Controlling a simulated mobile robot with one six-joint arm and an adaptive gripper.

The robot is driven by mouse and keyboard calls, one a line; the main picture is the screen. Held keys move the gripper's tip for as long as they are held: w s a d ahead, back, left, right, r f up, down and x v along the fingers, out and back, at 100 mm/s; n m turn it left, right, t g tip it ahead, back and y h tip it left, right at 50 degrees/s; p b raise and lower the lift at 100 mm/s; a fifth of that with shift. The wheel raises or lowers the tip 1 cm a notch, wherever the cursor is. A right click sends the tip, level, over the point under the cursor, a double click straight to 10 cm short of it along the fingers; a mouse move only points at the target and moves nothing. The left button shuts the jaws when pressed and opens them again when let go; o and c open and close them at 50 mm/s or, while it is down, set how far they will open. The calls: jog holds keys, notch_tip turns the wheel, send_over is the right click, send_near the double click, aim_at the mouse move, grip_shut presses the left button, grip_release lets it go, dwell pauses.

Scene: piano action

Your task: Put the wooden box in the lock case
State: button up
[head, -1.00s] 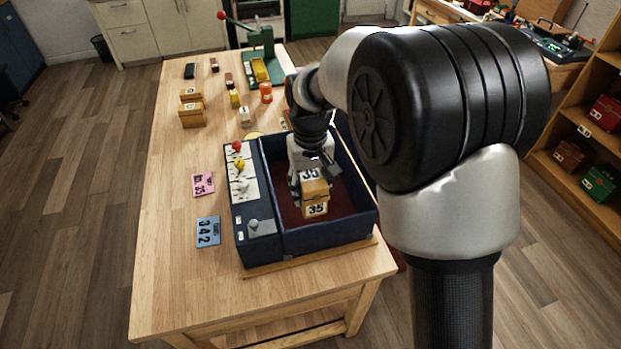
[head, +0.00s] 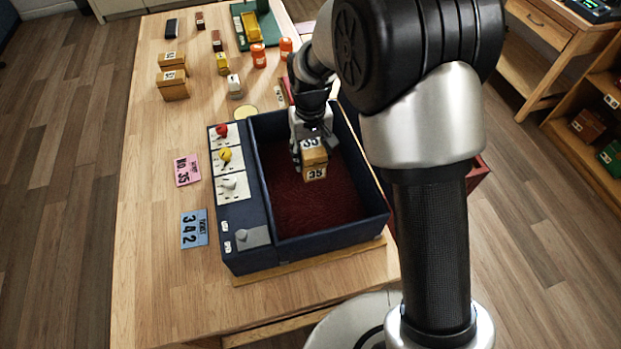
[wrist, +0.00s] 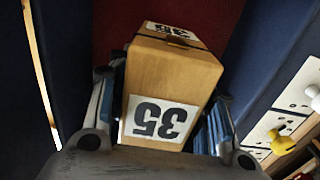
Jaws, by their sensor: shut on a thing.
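The wooden box (head: 315,166), labelled 35, is held between the fingers of my gripper (head: 311,150), which is shut on it. In the wrist view the box (wrist: 172,85) sits between both fingers, its 35 label facing the camera. The lock case (head: 229,243) is a dark blue open case with a red lining and a side panel of levers. The box is inside the outline of the case's open compartment, over the red floor. I cannot tell whether it touches the floor.
A pink card (head: 187,170) and a blue card (head: 194,229) lie left of the case. Other wooden boxes (head: 173,86), orange jars (head: 258,55) and a green press-like stand (head: 262,22) are farther back. The table's left front is clear.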

notch_tip(320, 180, down, 10)
jog(key=b, duration=0.2)
jog(key=shift+w+r+b, duration=0.1)
jog(key=shift+r+b, duration=0.05)
jog(key=shift+b, duration=0.15)
jog(key=shift+r, duration=0.1)
jog(key=o, duration=1.2)
notch_tip(320, 180, up, 12)
jog(key=p, duration=0.4)
